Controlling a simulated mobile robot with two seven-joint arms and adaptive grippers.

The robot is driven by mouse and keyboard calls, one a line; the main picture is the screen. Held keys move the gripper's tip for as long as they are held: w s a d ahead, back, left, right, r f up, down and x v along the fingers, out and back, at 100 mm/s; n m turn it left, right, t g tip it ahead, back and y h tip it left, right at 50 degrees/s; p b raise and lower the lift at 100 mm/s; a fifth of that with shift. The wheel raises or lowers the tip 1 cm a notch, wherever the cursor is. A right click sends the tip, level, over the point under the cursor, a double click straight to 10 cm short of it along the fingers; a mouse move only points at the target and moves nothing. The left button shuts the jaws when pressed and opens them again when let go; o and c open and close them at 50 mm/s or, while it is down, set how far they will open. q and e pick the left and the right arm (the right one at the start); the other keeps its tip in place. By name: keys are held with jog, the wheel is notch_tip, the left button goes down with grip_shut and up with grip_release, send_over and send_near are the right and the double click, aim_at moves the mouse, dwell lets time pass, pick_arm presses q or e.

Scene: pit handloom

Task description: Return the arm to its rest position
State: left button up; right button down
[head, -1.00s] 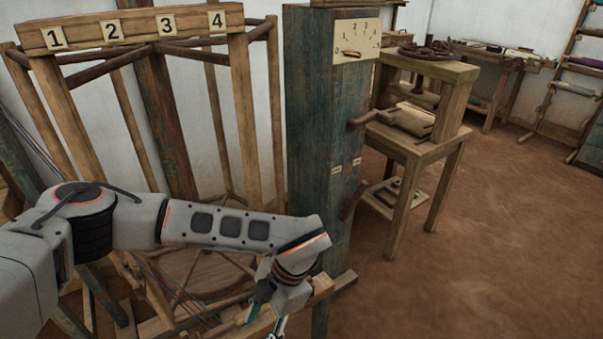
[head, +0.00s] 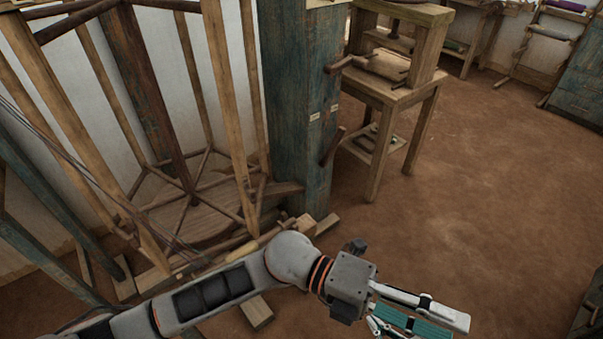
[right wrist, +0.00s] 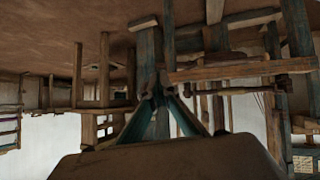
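A dark blue-green post (head: 300,125) with wooden pegs stands behind the arm. A wooden frame (head: 165,130) fills the left. A wooden press table (head: 395,90) stands at the back. Open floor (head: 490,190) lies to the right. The right wrist view is upside down.

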pick_arm(q)
jog(key=w+a+r+n+t+h, duration=0.2)
jog(key=w+r+n+t+h, duration=0.15)
jog(key=w+n+t, duration=0.25)
jog(key=w+a+r+n+t+h, duration=0.1)
jog(key=w+r+n+t+h, duration=0.1)
jog(key=w+n+t+h, duration=0.3)
jog(key=w+a+f+n+t+y+p, duration=0.1)
jog(key=w+a+f+n+t+y, duration=0.6)
jog(key=a+n, duration=0.25)
jog(key=w+a+f+n+t+y+p, duration=0.1)
jog(key=w+a+f+n+t+y, duration=0.45)
jog(key=a+f+n+t, duration=0.45)
jog(key=s+a+f+n+g+y, duration=0.3)
jog(key=s+a+f, duration=0.3)
jog(key=a+f, duration=0.3)
jog(key=s+a+f+n+g+y, duration=0.4)
jog(key=s+a+f+n+y, duration=0.1)
jog(key=a+f, duration=0.4)
jog(key=s+a+y, duration=0.1)
jog(key=s, duration=0.1)
jog(key=shift+s+f, duration=0.15)
jog(key=shift+s, duration=0.15)
pick_arm(e)
jog(key=shift+s+a+r, duration=0.2)
jog(key=shift+r, duration=0.45)
jog(key=shift+w+r, duration=0.1)
jog(key=shift+r, duration=0.15)
